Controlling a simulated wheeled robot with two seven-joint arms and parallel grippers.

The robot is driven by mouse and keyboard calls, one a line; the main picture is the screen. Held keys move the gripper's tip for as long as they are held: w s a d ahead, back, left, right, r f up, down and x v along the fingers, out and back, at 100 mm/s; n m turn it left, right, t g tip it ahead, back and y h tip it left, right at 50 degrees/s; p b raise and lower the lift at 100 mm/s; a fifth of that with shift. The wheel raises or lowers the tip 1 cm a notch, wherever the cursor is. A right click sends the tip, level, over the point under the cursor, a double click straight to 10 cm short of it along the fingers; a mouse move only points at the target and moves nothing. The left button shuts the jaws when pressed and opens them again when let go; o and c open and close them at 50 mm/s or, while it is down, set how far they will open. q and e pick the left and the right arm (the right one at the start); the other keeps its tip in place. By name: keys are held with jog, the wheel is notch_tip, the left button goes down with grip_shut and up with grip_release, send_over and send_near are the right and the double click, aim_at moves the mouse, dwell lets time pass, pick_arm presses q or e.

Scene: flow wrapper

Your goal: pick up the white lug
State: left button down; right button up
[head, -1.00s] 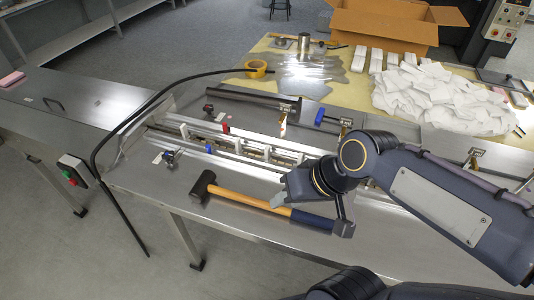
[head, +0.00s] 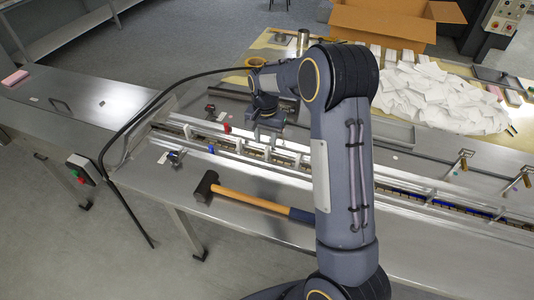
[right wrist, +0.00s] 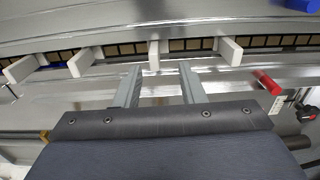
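Several white lugs stand in a row along the machine's channel in the right wrist view; one white lug (right wrist: 153,55) is just ahead of the gap between my fingertips, nearer the left finger. Other lugs stand to the left (right wrist: 80,62) and to the right (right wrist: 230,50). I cannot tell which one is meant. My right gripper (right wrist: 161,68) is open and empty, its two grey fingers apart. In the head view the right gripper (head: 266,136) is over the channel, its fingertips small and partly unclear. My left gripper is not in view.
A hammer (head: 245,199) lies on the front of the steel table. A red handle (right wrist: 267,82) is right of my fingers. A black cable (head: 130,125) crosses the left side.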

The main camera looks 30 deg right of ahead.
aim_at(267, 148)
jog(key=f, duration=0.1)
jog(key=f+p, duration=0.1)
jog(key=f, duration=0.3)
jog(key=shift+s+d+f, duration=0.15)
jog(key=shift+s+f, duration=0.1)
jog(key=shift+s, duration=0.15)
jog(key=shift+f, duration=0.35)
jog(key=shift+c, duration=0.5)
grip_shut()
